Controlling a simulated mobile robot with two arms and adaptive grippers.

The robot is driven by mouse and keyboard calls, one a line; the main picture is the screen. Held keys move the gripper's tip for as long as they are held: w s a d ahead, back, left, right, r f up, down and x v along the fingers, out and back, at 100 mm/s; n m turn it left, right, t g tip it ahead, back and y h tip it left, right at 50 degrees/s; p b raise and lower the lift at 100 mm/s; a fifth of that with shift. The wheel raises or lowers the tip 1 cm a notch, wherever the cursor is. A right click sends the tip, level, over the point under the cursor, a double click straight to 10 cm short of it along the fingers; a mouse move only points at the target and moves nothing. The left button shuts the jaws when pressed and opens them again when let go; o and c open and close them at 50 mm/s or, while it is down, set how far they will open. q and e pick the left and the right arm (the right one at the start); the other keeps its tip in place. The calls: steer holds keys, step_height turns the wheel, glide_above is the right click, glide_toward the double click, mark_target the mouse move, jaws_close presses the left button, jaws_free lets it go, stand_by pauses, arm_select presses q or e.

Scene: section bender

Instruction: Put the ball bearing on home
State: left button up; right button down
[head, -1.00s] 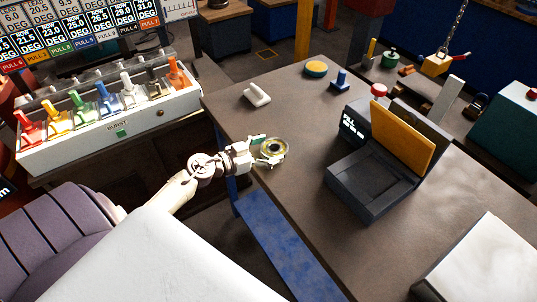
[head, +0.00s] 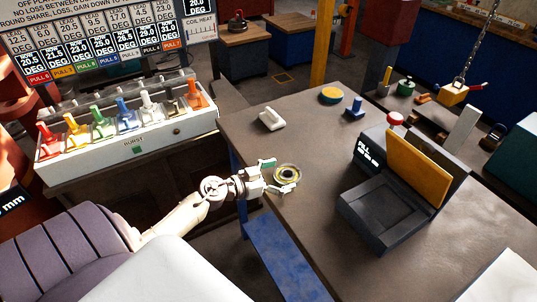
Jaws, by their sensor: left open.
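The ball bearing (head: 287,173) is a ring with a yellowish rim and a dark centre, near the left edge of the grey table (head: 290,232). My left gripper (head: 279,176) is open at the bearing, with its fingers at the bearing's left and lower sides. I cannot tell whether the fingers touch it or whether it rests flat on the table. No spot marked home is readable. My right gripper is not in view.
A dark box with a raised yellow panel (head: 418,168) stands on the table to the right. A white piece (head: 271,119), a yellow disc (head: 331,95) and a blue piece (head: 354,107) lie farther back. A lever console (head: 130,140) stands left. The table between bearing and box is clear.

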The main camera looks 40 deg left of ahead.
arm_select(q)
steer(key=b+v, duration=0.1)
steer(key=v, duration=1)
steer(key=s+a+f+n+g+y, duration=0.1)
steer(key=s+f+n+y, duration=0.15)
steer(key=f, duration=0.65)
steer(key=s+a+f+n+g+y, duration=0.1)
steer(key=s+a+f+y, duration=0.15)
steer(key=f, duration=0.75)
steer(key=s+f+n+g+y, duration=0.1)
steer(key=s+f+n+y, duration=0.15)
steer(key=f, duration=0.65)
steer(key=s+d+f+m+g, duration=0.1)
steer(key=s+d+f+g, duration=0.4)
steer(key=s+f, duration=0.65)
steer(key=s+d+f+m+g, duration=0.1)
steer(key=s+d+f+g, duration=0.1)
steer(key=s+d+f, duration=0.3)
steer(key=s+d+f+m+g+h, duration=0.1)
steer(key=s+d+f+g, duration=0.2)
steer(key=s, duration=0.7)
steer(key=d+f, duration=0.2)
steer(key=d, duration=0.2)
steer(key=shift+f+m+g, duration=0.3)
steer(key=shift+f+m, duration=0.05)
steer(key=shift+m, duration=0.05)
steer(key=shift+s, duration=0.1)
